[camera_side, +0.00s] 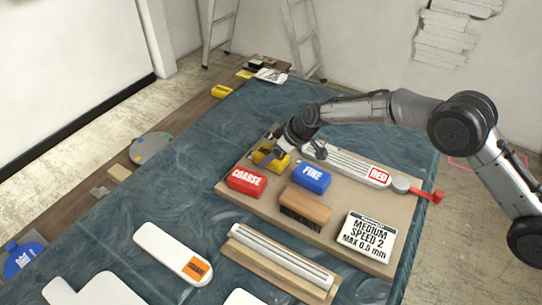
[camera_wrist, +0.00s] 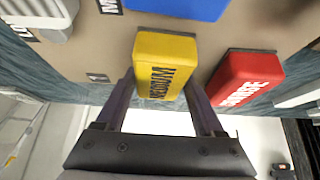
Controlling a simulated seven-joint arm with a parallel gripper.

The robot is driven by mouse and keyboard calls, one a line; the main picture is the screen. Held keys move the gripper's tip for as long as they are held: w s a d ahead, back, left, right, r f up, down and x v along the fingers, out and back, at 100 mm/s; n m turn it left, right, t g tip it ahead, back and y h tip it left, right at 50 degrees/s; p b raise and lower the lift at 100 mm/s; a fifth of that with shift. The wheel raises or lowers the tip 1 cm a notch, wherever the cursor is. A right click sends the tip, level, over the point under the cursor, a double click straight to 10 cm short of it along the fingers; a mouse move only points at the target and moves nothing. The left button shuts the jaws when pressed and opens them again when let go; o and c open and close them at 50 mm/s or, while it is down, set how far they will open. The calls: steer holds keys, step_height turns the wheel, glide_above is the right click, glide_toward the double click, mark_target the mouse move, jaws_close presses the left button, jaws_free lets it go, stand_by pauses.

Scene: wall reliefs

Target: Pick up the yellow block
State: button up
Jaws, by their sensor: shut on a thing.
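The yellow block (camera_side: 264,158) is at the far left part of the brown board (camera_side: 222,201), beside the red COARSE block. My gripper (camera_side: 277,152) reaches down over it from the right and partly hides it. In the wrist view, the yellow block (camera_wrist: 165,62), with dark lettering on its face, sits between the two fingers of my gripper (camera_wrist: 162,88), which is shut on it. I cannot tell whether the block's underside touches the board.
Close by are the red COARSE block (camera_side: 246,182) and the blue FINE block (camera_side: 312,177). A wooden brush (camera_side: 305,207), a white MEDIUM SPEED 2 sign (camera_side: 367,238) and a long grey tool with a RED label (camera_side: 355,167) share the board. Another yellow item (camera_side: 222,92) lies far off.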

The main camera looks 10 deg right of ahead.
steer(key=shift+r, duration=0.65)
steer(key=s+d+r, duration=0.7)
steer(key=s+r, duration=0.4)
steer(key=s, duration=0.1)
steer(key=shift+r, duration=0.35)
